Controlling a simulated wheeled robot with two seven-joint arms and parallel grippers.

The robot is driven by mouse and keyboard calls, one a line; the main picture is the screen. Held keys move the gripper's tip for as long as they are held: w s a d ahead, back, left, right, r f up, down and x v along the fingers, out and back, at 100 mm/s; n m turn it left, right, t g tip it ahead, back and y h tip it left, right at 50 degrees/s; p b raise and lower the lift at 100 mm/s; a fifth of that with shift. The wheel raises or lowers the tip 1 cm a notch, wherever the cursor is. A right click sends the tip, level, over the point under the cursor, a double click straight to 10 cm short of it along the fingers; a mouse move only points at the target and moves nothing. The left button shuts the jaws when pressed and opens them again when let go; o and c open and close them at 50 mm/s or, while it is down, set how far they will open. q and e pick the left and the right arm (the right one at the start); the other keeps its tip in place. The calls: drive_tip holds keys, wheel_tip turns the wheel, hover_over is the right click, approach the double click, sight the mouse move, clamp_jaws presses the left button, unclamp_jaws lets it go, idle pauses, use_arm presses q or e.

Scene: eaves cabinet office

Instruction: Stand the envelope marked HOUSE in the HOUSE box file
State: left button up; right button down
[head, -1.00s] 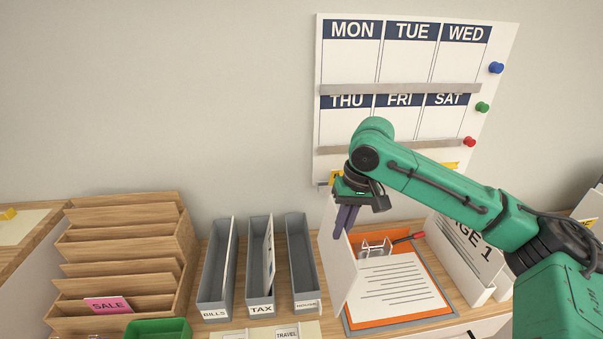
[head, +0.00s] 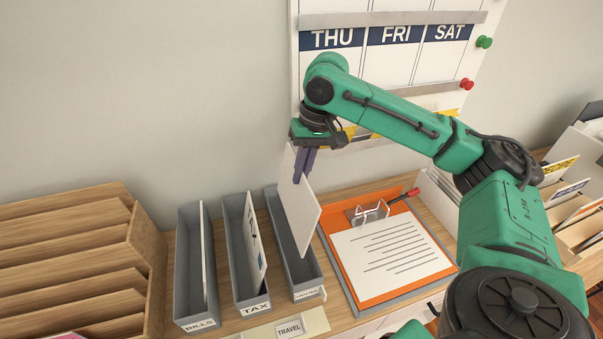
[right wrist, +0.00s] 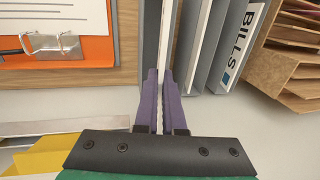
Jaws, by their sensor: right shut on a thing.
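My right gripper (head: 305,175) is shut on a white envelope (head: 301,210), held upright by its upper edge. The envelope is over the grey HOUSE box file (head: 309,287), overlapping its opening in the head view; I cannot tell whether its lower edge is inside. No marking shows on the envelope's visible face. In the right wrist view the purple fingers (right wrist: 162,100) pinch the envelope (right wrist: 165,45), seen edge-on. My left gripper is out of view.
The TAX file (head: 252,295) and BILLS file (head: 198,312) stand to the left, each holding something upright. A wooden sorter (head: 140,255) is further left. An orange clipboard (head: 372,293) lies close on the right. A TRAVEL card (head: 289,329) lies in front.

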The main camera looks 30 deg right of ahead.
drive_tip(key=shift+d+b+x, duration=0.25)
drive_tip(key=shift+b+x, duration=0.05)
drive_tip(key=shift+x, duration=0.8)
drive_tip(key=x, duration=0.3)
drive_tip(key=d+b+x, duration=0.1)
drive_tip(key=x, duration=0.2)
drive_tip(key=d+b+x, duration=0.1)
drive_tip(key=x, duration=0.2)
drive_tip(key=shift+s+f, duration=0.4)
drive_tip(key=shift+f, duration=0.6)
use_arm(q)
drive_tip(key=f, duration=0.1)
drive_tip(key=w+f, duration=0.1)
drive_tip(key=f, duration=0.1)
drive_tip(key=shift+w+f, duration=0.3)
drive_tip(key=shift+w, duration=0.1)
use_arm(e)
drive_tip(key=c, duration=0.9)
unclamp_jaws()
drive_tip(key=shift+c, duration=0.2)
drive_tip(key=shift+o, duration=0.3)
drive_tip(key=shift+o, duration=1.3)
